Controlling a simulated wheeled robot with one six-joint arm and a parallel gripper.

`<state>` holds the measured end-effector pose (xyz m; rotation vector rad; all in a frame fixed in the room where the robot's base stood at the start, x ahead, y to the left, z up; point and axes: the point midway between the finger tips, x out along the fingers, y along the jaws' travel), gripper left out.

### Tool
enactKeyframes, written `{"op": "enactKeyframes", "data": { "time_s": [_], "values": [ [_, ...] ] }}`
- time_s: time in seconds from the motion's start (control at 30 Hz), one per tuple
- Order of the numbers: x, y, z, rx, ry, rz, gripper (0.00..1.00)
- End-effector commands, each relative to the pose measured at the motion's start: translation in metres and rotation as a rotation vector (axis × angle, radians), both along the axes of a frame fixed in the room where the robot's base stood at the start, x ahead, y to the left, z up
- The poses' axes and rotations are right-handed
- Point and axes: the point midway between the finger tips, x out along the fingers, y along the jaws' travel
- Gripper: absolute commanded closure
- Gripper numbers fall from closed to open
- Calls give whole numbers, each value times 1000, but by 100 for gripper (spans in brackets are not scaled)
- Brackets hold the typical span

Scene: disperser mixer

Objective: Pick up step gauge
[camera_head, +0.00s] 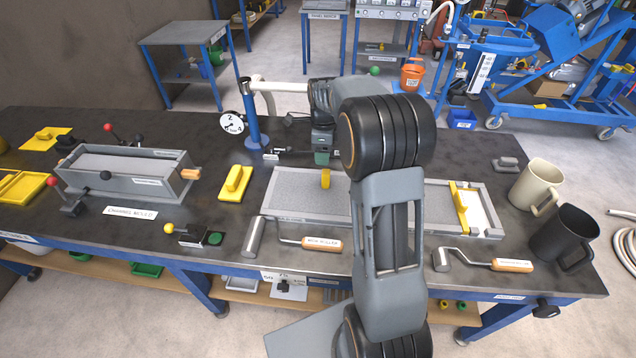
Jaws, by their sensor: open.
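I cannot tell for sure which thing is the step gauge; no label that I can read names it. A yellow block with a raised grip (235,183) lies flat left of the long grey tray. A small grey block with a handle (505,164) lies at the right, near the mugs. My gripper (308,154) is open beyond the tray's far edge, above or near the bench's back. It is small in view, and I see nothing held.
The long grey tray (290,200) lies mid-bench, partly hidden by my arm. A grey channel box (130,182) stands left, two rollers (322,243) (513,265) lie in front, and cream (538,185) and black (565,237) mugs stand right. A blue post (252,120) carries a dial at the back.

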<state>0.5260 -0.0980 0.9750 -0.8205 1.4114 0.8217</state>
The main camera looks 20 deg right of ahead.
Motion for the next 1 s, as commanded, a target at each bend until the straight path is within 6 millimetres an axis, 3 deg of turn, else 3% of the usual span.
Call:
{"op": "enactKeyframes", "data": {
  "time_s": [0.2,0.53,0.8,1.0],
  "values": [
    [-1,0,-35,1,3,1,40],
    [-1,-1,-56,0,2,2,40],
    [0,-2,-91,1,2,2,40],
    [0,-2,-101,0,0,2,40]
  ]
}}
